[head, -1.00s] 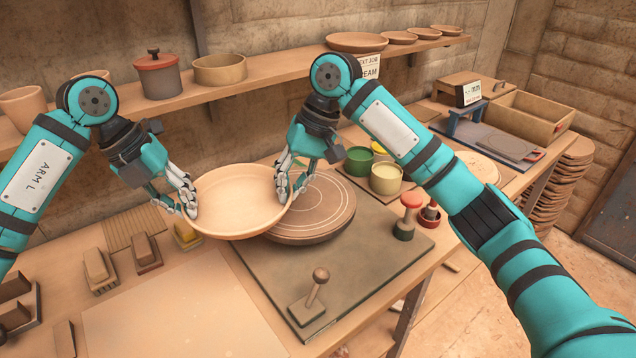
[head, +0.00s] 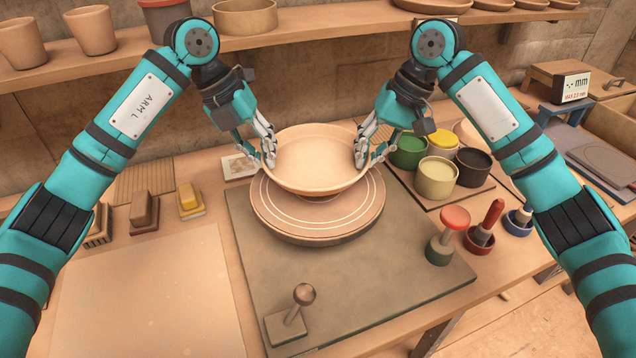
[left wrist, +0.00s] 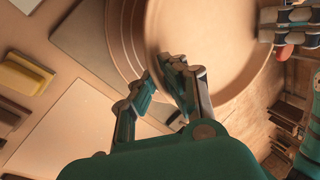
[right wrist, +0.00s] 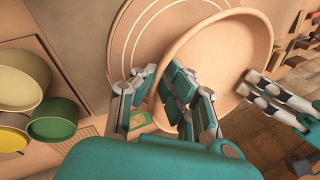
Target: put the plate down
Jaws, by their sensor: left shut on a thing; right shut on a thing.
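The plate (head: 318,160) is a shallow, pale clay dish with a raised rim. My left gripper (head: 268,150) is shut on its left rim, and my right gripper (head: 364,148) is shut on its right rim. The plate is over the round wheel head (head: 318,222), which has light rings. A dark shadow lies under the plate; I cannot tell in the head view whether it touches. The left wrist view shows the plate (left wrist: 225,50) between the fingers (left wrist: 165,92). The right wrist view shows the plate (right wrist: 225,60) at the other fingers (right wrist: 170,100).
The wheel head sits on a dark board (head: 380,290) with a knobbed lever (head: 300,305) at its front. Glaze pots (head: 435,177) and a red-topped stamp (head: 450,235) stand to the right. Sponges and brushes (head: 145,210) lie to the left. A shelf (head: 300,35) runs behind.

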